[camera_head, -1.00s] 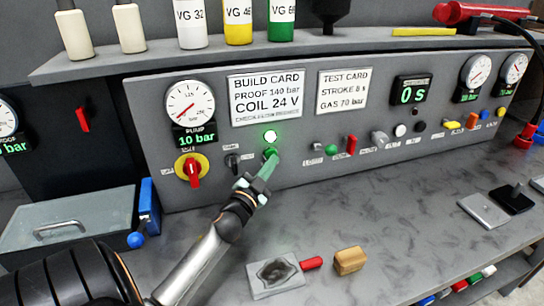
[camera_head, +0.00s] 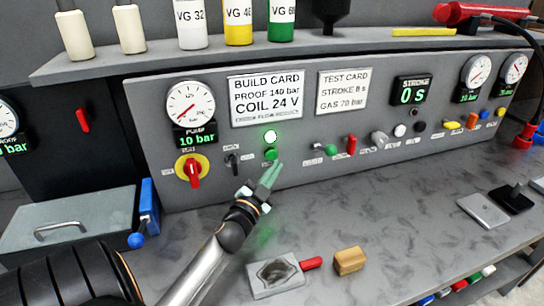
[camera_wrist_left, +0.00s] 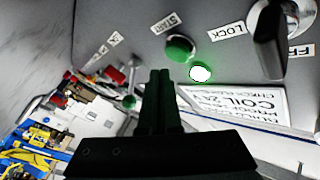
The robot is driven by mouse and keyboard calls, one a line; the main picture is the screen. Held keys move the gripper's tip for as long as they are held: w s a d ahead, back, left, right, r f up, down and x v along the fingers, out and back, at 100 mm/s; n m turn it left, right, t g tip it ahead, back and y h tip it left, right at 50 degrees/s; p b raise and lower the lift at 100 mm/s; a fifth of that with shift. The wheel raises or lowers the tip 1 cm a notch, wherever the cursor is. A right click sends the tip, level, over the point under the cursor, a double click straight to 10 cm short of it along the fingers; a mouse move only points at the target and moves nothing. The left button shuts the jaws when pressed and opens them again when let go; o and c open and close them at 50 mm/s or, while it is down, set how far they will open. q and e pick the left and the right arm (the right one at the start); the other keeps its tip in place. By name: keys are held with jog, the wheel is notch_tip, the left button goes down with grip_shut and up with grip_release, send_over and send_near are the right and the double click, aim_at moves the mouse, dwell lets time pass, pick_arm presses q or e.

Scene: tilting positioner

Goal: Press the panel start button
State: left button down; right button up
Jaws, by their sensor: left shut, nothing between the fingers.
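The green start button (camera_head: 271,154) is on the grey panel (camera_head: 240,175), just below a lit green lamp (camera_head: 270,137). In the left wrist view the start button (camera_wrist_left: 180,48) sits beside the label START, with the bright lamp (camera_wrist_left: 201,73) close to it. My left gripper (camera_head: 272,173) is shut and empty, just below and in front of the button, and looks apart from it. Its closed fingers (camera_wrist_left: 160,78) show dark in the left wrist view. My right gripper is not in view.
A red and yellow rotary switch (camera_head: 192,169) is left of the button, and a small black knob (camera_head: 232,160) lies between them. A wooden block (camera_head: 349,260) lies on the bench.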

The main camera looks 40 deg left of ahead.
pick_arm(q)
jog(key=d, duration=0.1)
jog(key=s+d, duration=0.2)
jog(key=shift+d, duration=0.35)
dwell(0.8)
